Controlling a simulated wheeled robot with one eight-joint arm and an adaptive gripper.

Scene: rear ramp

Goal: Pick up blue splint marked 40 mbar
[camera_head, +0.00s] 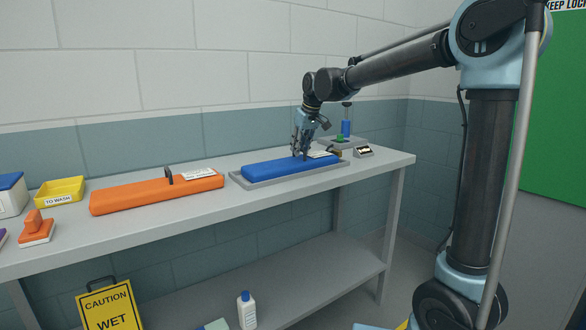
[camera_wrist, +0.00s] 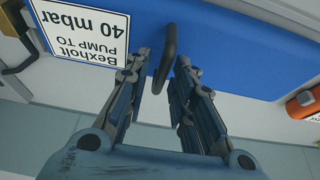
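The blue splint (camera_head: 270,168) lies flat in a shallow grey tray (camera_head: 240,181) on the bench. In the wrist view the blue splint (camera_wrist: 225,35) fills the top, with a white label (camera_wrist: 80,32) reading "Bexholt PUMP TO 40 mbar" upside down. A dark handle (camera_wrist: 166,50) stands up from it, right of the label. My gripper (camera_wrist: 160,64) is open, with its two fingers on either side of the handle and gaps visible between. In the head view my gripper (camera_head: 300,153) is over the right part of the splint and hides the handle.
An orange splint (camera_head: 150,193) with its own handle and label lies to the left. A yellow "TO WASH" bin (camera_head: 60,191) and an orange stamp-like block (camera_head: 36,228) stand farther left.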

